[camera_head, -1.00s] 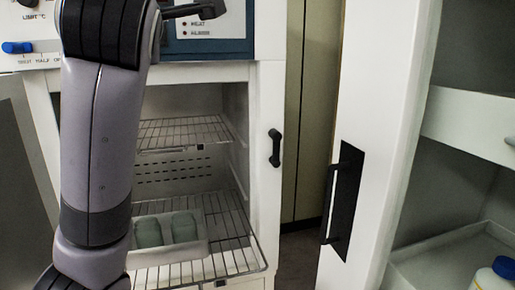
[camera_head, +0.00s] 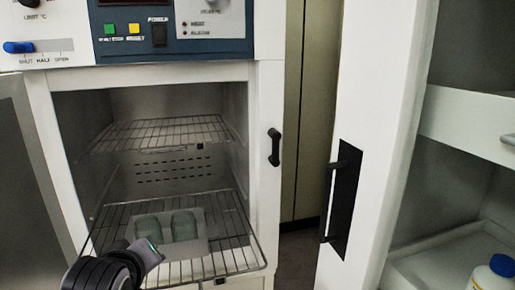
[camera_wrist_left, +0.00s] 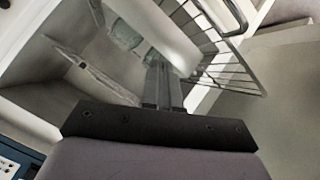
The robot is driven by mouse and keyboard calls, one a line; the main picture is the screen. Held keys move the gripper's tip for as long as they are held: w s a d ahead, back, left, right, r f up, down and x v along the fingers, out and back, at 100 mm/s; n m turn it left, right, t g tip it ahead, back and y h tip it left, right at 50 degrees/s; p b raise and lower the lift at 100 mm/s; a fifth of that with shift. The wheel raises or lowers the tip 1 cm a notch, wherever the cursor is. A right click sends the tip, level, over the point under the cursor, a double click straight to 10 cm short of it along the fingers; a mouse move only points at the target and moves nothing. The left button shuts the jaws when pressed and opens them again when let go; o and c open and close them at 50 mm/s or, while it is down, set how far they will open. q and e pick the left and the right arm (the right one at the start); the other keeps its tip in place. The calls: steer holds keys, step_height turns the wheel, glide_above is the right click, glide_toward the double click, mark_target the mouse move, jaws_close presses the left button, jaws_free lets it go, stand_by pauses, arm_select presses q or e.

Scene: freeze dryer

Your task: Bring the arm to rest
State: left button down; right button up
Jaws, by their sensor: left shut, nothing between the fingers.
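My left gripper (camera_wrist_left: 163,84) shows in the left wrist view with its two fingers together and nothing between them. It points toward the open chamber with the wire rack. In the head view, a dark part of my left arm (camera_head: 110,272) is low at the left, in front of the lower rack; the fingers cannot be made out there. A white tray (camera_head: 204,246) with two pale green containers (camera_head: 184,225) sits on the lower wire rack (camera_head: 235,258). My right gripper is not in view.
The freeze dryer's chamber is open, with an upper wire rack (camera_head: 165,134) that is empty. Its control panel (camera_head: 170,45) is above, with a blue slider (camera_head: 18,47) at the left. A white cabinet with a black handle (camera_head: 341,200) and a blue-capped bottle (camera_head: 494,272) are at the right.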

arm_select(q)
steer(key=s+a+f+m+g+h, duration=0.1)
steer(key=s+f+m+g, duration=0.35)
steer(key=s+f, duration=0.7)
steer(key=s+a+f+m+g+h, duration=0.1)
steer(key=s+f+m+g, duration=0.2)
steer(key=s+f+m, duration=0.85)
step_height(320, 180, down, 5)
steer(key=w+d+n+t+h, duration=0.1)
steer(key=w+d+n+t, duration=0.1)
steer(key=n+t, duration=0.2)
steer(key=shift+w+d+f+n+t+h, duration=0.15)
steer(key=shift+w+d+n+t+h, duration=0.2)
steer(key=shift+t, duration=1.2)
